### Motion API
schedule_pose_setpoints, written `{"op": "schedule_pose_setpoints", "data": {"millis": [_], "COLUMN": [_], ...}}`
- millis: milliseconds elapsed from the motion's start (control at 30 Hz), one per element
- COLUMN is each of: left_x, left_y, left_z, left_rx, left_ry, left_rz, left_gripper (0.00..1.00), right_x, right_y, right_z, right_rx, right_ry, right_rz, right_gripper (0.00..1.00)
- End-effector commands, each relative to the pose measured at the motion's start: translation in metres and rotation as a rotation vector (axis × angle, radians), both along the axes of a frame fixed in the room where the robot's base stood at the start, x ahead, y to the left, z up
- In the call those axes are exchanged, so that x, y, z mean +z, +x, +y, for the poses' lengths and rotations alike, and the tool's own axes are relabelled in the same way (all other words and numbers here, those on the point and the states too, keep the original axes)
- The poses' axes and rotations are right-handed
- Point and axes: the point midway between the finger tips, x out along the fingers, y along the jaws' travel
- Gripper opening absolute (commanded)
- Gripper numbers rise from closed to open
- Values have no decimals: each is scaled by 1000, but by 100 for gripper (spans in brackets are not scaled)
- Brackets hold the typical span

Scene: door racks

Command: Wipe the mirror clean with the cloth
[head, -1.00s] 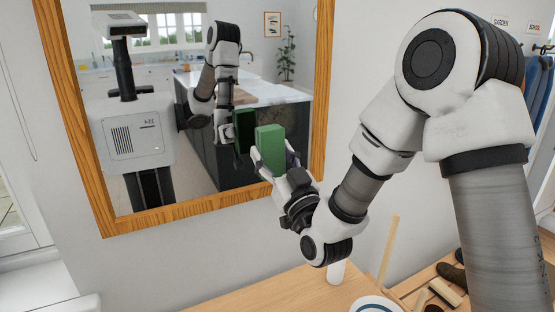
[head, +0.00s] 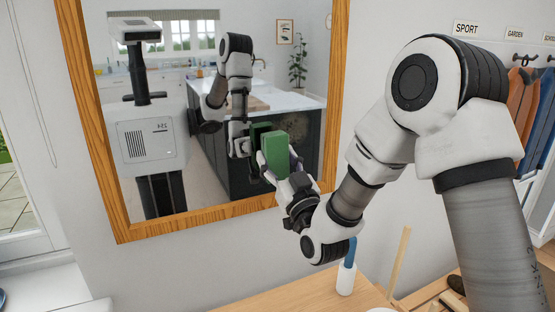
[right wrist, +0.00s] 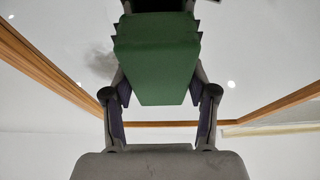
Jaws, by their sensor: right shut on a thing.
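The mirror (head: 180,222) hangs on the wall in a wooden frame and fills the left and middle of the head view. The cloth shows as a folded green block (head: 275,150). My right gripper (head: 279,166) is shut on it, in front of the mirror's lower right part. The block's reflection lies right beside it, so it is close to the glass; I cannot tell whether they touch. In the right wrist view the cloth (right wrist: 158,60) fills the jaws, and a grey smudge (right wrist: 98,60) shows on the glass left of it. My left gripper is not in view.
Below stands a wooden tabletop (head: 290,296) with a white bottle with a blue top (head: 347,275) and an upright wooden stick (head: 399,258). Coats (head: 530,110) hang on hooks at the right. The wall below the mirror is clear.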

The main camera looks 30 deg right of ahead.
Motion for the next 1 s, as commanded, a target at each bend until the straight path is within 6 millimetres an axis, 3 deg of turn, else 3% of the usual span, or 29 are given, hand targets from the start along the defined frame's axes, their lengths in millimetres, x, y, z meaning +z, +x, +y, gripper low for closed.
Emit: {"op": "schedule_pose_setpoints", "data": {"millis": [1000], "left_x": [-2], "left_y": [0], "left_z": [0], "left_rx": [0], "left_ry": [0], "left_rz": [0], "left_gripper": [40], "right_x": [0], "right_y": [18], "right_z": [-3], "right_rx": [-1], "right_ry": [1], "right_rz": [0], "right_gripper": [30]}}
